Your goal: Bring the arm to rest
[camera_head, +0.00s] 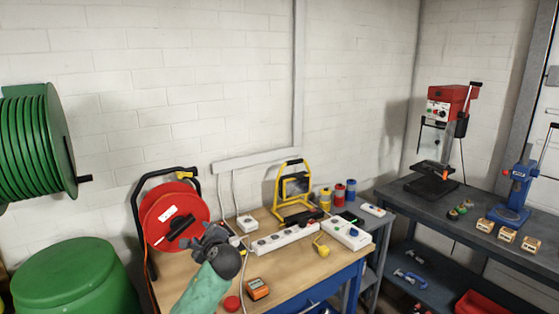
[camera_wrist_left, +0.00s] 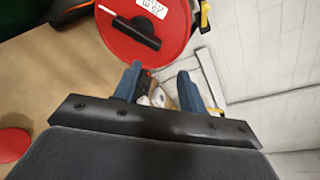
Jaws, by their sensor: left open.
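My left gripper (camera_head: 212,234) is above the wooden workbench, at the end of my green arm that comes up from the bottom of the head view. It is in front of the lower right edge of a red cable reel (camera_head: 165,208). In the left wrist view my left gripper (camera_wrist_left: 158,82) has its two blue fingers apart with nothing held between them. The red reel (camera_wrist_left: 150,25) shows beyond the fingertips. A small white item (camera_wrist_left: 157,98) shows partly in the gap, behind the fingers. My right gripper is not in view.
The workbench (camera_head: 290,279) bears white power strips (camera_head: 285,240), a yellow work lamp (camera_head: 296,190), an orange meter (camera_head: 257,289) and a red disc (camera_head: 232,303). A green drum (camera_head: 75,280) stands left. A dark bench with a drill press (camera_head: 440,145) stands right.

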